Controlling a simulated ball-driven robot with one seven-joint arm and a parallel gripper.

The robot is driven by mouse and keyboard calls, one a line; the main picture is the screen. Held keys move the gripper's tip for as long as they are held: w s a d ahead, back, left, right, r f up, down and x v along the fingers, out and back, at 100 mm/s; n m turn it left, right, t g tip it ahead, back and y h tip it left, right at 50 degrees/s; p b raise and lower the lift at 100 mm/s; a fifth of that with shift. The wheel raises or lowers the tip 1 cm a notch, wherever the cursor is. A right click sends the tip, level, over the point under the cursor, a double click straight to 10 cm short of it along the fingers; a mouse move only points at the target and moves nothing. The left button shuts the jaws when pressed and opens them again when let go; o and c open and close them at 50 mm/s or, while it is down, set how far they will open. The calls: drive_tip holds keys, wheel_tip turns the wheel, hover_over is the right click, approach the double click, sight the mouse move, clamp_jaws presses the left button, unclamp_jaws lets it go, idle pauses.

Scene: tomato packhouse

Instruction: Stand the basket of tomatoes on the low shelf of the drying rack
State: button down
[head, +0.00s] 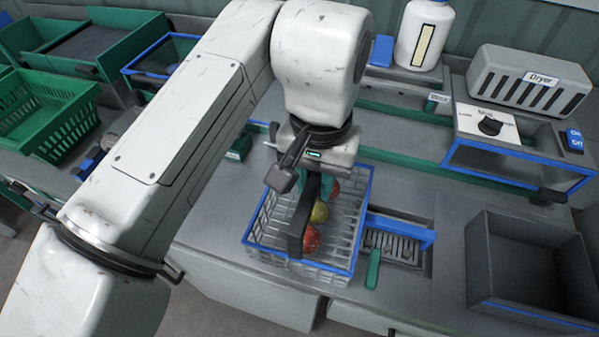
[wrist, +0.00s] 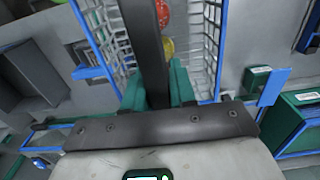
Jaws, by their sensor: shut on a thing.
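The wire basket (head: 254,222) has a blue rim and a dark upright handle (head: 296,228). Inside lie a red tomato (head: 311,240), a yellowish one (head: 320,212) and another red one behind. My gripper (head: 308,186) is above the basket, its green fingers shut on the handle. The wrist view also shows the handle (wrist: 146,45) between the green fingers (wrist: 158,88), with the basket's rim (wrist: 220,45) beyond. The basket looks level; I cannot tell whether it touches the counter. A blue-edged stand (head: 515,177) is under the dryer; I cannot tell if it is the drying rack.
An open grey bin (head: 480,262) is at the right. A blue-edged grate (head: 400,247) adjoins the basket. Green crates (head: 45,110) are at the left. Some counter right of the grate is clear.

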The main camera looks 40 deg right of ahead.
drive_tip(key=w+f, duration=0.1)
drive_tip(key=f, duration=0.1)
drive_tip(key=w+d+f, duration=0.1)
drive_tip(key=shift+w+f, duration=0.35)
drive_tip(key=shift+w, duration=0.05)
drive_tip(key=shift+w+d+f+p, duration=0.15)
drive_tip(key=shift+f+p, duration=0.25)
drive_tip(key=shift+f, duration=1.55)
drive_tip(key=c, duration=0.9)
unclamp_jaws()
drive_tip(key=shift+r, duration=0.1)
